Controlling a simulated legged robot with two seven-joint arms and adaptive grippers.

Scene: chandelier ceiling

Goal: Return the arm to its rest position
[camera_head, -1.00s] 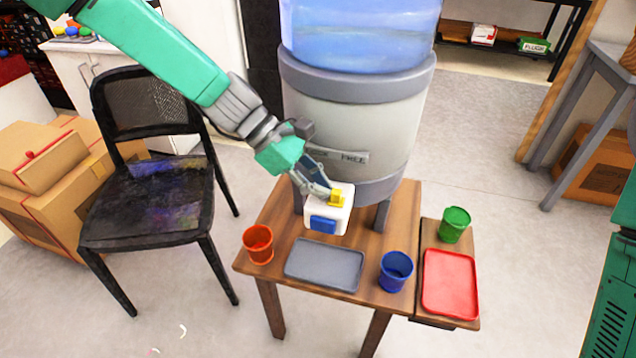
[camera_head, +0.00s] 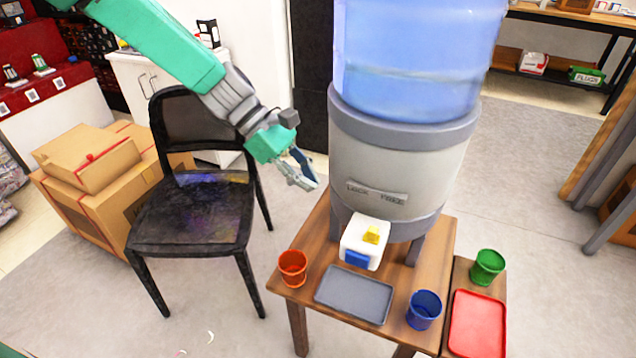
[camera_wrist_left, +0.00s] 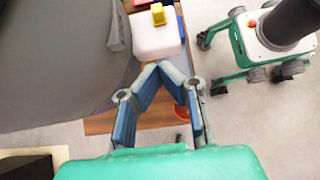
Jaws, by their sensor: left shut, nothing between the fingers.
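My left arm comes in from the upper left in the head view. Its gripper (camera_head: 305,172) is shut and empty, in the air left of the water dispenser (camera_head: 398,150) and above the left edge of the wooden table (camera_head: 318,232). The gripper also shows in the left wrist view (camera_wrist_left: 160,68), fingertips together. The dispenser's white tap block (camera_head: 356,236), with a yellow lever (camera_head: 371,235) and a blue part, is apart from the fingers. My right gripper is not in view.
An orange cup (camera_head: 292,268), grey tray (camera_head: 354,294) and blue cup (camera_head: 424,310) are on the table. A green cup (camera_head: 487,267) and red tray (camera_head: 477,325) are at right. A black chair (camera_head: 192,215) and cardboard boxes (camera_head: 92,165) stand left.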

